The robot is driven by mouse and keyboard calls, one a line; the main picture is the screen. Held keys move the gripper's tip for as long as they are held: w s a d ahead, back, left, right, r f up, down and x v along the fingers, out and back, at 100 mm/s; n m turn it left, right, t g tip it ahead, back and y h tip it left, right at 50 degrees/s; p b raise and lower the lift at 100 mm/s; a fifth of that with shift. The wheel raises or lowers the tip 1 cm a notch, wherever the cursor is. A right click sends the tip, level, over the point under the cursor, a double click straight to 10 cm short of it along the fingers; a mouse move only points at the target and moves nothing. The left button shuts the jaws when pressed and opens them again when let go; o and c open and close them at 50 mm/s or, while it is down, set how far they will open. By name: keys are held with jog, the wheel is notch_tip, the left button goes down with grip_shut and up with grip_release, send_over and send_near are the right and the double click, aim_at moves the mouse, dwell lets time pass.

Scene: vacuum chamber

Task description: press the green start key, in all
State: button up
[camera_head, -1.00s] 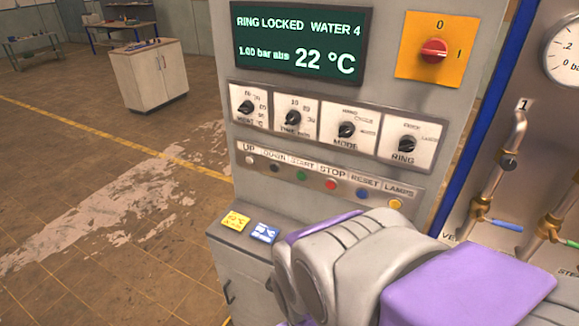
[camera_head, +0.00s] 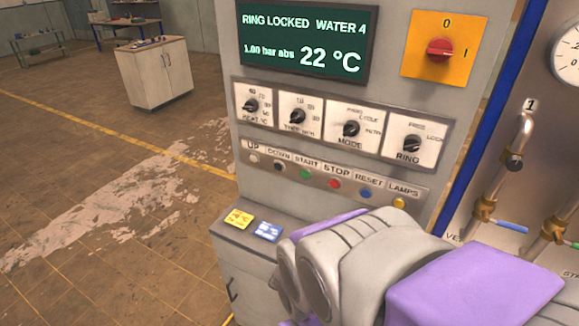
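The green start key (camera_head: 306,174) is a small round button under the label START, in the row of keys on the grey control panel. A black key (camera_head: 279,167) is on its left and the red stop key (camera_head: 335,183) on its right. My purple and grey arm fills the lower right, below and in front of the panel. Its gripper fingers do not show, so I cannot see whether they are open or shut. Nothing covers the start key. The green display (camera_head: 303,38) reads RING LOCKED, WATER 4, 1.00 bar abs and 22 °C.
A blue key (camera_head: 365,192) and a yellow lamps key (camera_head: 398,203) end the row. Several knobs sit above it, with a red switch (camera_head: 440,50) higher up. Yellow and blue cards (camera_head: 266,231) lie on the ledge below. Pipes with valves (camera_head: 514,162) stand at right. Open floor lies at left.

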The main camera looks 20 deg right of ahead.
grip_shut()
dwell(1.0)
